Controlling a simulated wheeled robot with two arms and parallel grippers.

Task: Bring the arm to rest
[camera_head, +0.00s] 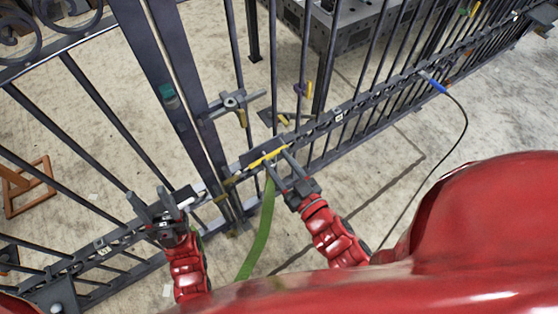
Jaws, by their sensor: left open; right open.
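My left gripper (158,212) is at the lower rail of the dark metal gate (188,105), left of the gate's thick middle posts. Its jaws are open, with part of the rail and a pale piece close by; I cannot tell if they touch. My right gripper (276,172) is just right of the middle posts, its open fingers pointing up at a yellow-edged dark block (264,152) on the rail. I cannot tell whether the fingertips touch the block. Both red arms reach forward from my red body at the bottom.
A green strap (262,230) hangs beside my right gripper to the floor. A black cable with a blue plug (437,87) runs from the rail at the right. A latch (233,101) sits on the middle post. An orange frame (27,185) and a grey metal table (345,25) stand behind the bars.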

